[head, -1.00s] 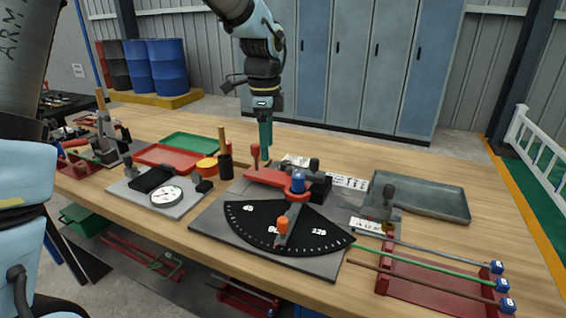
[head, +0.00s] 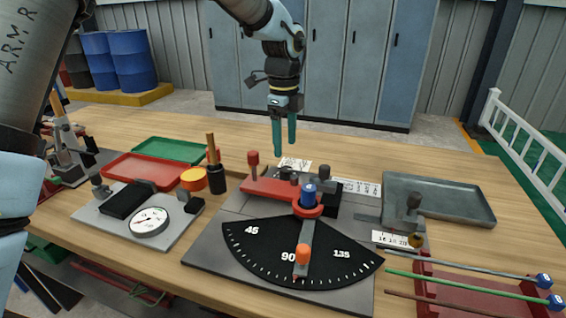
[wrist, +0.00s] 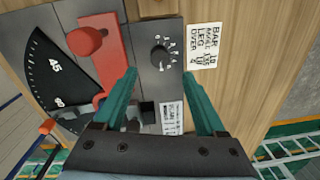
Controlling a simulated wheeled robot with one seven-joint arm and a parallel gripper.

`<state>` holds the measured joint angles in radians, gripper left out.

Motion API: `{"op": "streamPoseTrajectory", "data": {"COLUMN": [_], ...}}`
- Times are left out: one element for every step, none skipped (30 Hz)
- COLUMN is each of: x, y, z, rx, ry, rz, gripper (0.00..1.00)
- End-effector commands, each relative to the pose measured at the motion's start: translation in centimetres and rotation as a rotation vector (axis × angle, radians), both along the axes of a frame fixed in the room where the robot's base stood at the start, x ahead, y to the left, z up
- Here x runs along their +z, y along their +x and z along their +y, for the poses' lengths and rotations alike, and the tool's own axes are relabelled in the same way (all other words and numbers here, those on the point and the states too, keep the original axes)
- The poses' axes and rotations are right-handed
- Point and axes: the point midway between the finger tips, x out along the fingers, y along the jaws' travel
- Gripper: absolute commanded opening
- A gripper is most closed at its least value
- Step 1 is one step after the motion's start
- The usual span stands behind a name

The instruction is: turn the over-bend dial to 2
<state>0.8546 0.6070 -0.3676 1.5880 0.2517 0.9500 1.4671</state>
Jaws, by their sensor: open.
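The over-bend dial (wrist: 160,57) is a small black knob on the grey plate, with white marks in an arc on its right side. I cannot read which number it points at. In the head view the dial (head: 288,173) is small and dark, behind the red bending arm (head: 270,189). My gripper (head: 284,149) hangs fingers-down above the bender, open and empty. In the wrist view my gripper (wrist: 160,75) has its two green fingers spread, with the dial between and just beyond the tips. The gripper touches nothing.
A red post knob (wrist: 87,41) stands left of the dial. A white card (wrist: 204,46) with writing lies to its right. The blue-topped pin (head: 308,192) and black angle scale (head: 300,250) are in front. A grey tray (head: 440,198) lies right.

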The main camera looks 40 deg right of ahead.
Motion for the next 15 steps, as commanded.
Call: {"op": "streamPoseTrajectory", "data": {"x": [-0.9,-1.5,-2.3,-2.8,-3.4,-4.1,-4.5,-5.0,-5.6,-5.9,-6.2,-6.6,-6.9,-7.1,-7.3], "y": [0.0,0.0,0.0,0.1,0.0,0.0,0.0,0.0,0.1,0.1,0.1,0.1,0.1,0.1,0.1], "z": [0.0,0.0,0.0,0.0,-0.1,-0.1,-0.1,-0.1,-0.1,-0.2,-0.2,-0.2,-0.2,-0.2,-0.2], "rx": [-0.001,0.000,0.000,-0.001,-0.001,-0.001,-0.001,-0.001,0.000,0.000,0.000,0.001,0.001,0.001,0.001], "ry": [0.004,0.006,0.004,0.004,0.004,0.005,0.003,0.004,0.004,0.002,0.002,0.002,0.001,0.001,0.000], "rz": [0.001,0.002,0.001,0.000,0.001,0.002,0.001,0.001,0.001,0.001,0.001,0.001,0.000,0.000,0.000], "gripper": [0.73,0.73,0.73,0.73,0.73,0.73,0.73,0.73,0.73,0.73,0.73,0.73,0.73,0.73,0.73]}}
